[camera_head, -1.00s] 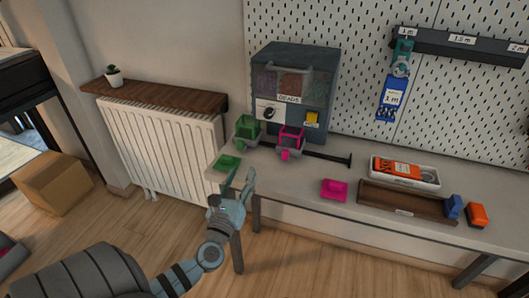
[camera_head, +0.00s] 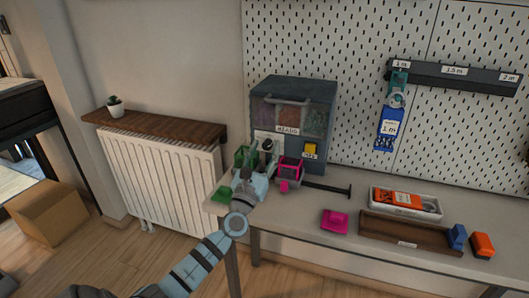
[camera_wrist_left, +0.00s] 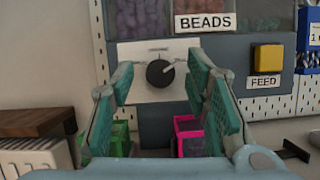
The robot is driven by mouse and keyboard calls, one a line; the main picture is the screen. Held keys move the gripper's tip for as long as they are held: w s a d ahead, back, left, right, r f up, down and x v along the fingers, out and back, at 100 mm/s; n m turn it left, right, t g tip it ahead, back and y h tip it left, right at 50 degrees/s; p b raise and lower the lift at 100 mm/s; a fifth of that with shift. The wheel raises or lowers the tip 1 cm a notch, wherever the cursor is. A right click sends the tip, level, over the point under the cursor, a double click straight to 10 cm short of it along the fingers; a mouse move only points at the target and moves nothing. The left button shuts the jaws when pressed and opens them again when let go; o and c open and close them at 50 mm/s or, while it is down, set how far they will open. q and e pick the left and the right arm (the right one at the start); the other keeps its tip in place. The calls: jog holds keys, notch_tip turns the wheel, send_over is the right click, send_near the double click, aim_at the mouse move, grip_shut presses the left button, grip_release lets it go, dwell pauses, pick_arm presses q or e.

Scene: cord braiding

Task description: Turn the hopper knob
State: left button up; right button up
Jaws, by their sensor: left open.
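The bead hopper (camera_head: 291,100) is a dark box with bead windows, standing at the back of the bench. Its black round knob (camera_wrist_left: 160,73) with a pale pointer sits on a white plate and shows between my left fingers in the left wrist view. In the head view my gripper partly covers the knob. My left gripper (camera_head: 257,152) is open and empty in front of the knob; its teal finger pads (camera_wrist_left: 163,85) stand to both sides of it, and I cannot tell whether they touch. The pointer aims up and right. My right gripper is not in view.
A green bin (camera_head: 242,158) and a pink bin (camera_head: 290,172) stand below the hopper. A yellow FEED button (camera_wrist_left: 268,57) is right of the knob. A green tray (camera_head: 221,194), a pink tray (camera_head: 334,220), a white tray (camera_head: 434,210) and a brown tray (camera_head: 375,232) lie on the bench.

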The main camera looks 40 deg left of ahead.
pick_arm(q)
grip_shut()
